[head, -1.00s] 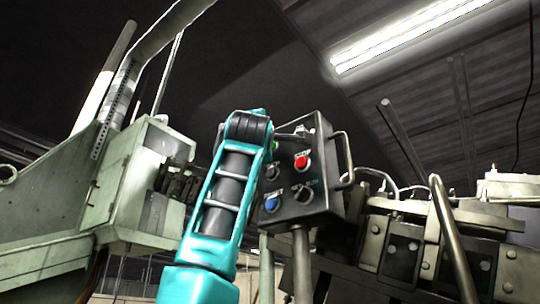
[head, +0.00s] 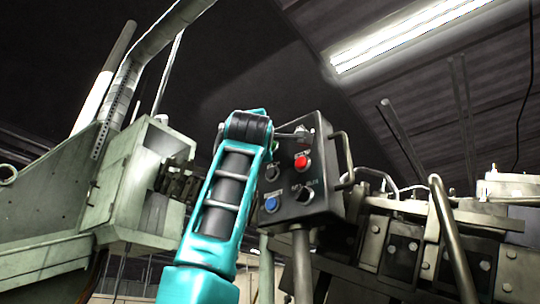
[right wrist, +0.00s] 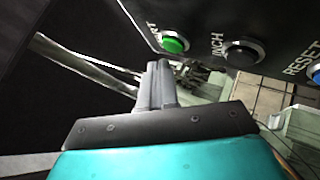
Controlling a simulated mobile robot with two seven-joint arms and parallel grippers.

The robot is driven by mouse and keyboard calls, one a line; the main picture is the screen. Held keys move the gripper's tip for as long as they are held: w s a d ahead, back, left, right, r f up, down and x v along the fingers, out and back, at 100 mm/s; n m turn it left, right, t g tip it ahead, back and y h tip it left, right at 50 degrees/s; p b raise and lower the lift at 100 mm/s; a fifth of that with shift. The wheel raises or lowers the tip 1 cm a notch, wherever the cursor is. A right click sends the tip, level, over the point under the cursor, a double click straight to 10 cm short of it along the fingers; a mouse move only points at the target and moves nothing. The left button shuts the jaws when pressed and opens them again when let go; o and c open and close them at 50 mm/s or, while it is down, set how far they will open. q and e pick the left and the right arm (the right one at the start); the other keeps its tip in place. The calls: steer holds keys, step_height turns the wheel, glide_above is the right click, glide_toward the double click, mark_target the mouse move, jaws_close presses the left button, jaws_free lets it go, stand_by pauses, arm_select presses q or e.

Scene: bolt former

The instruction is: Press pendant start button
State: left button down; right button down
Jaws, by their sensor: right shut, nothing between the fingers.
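The dark pendant box (head: 330,172) stands on a post in the middle of the head view. Its green start button (right wrist: 173,44) shows in the right wrist view, its label partly cut off; in the head view it is mostly hidden behind my teal arm. My right gripper (right wrist: 155,68) is shut and empty, its tips just below and left of the green button, apparently apart from it. My left gripper is not in view.
A black inch button (right wrist: 243,52) and a blue reset button (right wrist: 316,76) sit right of the green one. A red button (head: 301,162) and a dark knob (head: 303,193) are also on the face. Machine housing (head: 140,185) stands left, metal machinery (head: 410,245) right.

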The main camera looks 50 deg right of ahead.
steer(key=shift+d, duration=0.15)
stand_by(0.3)
steer(key=shift+d, duration=0.3)
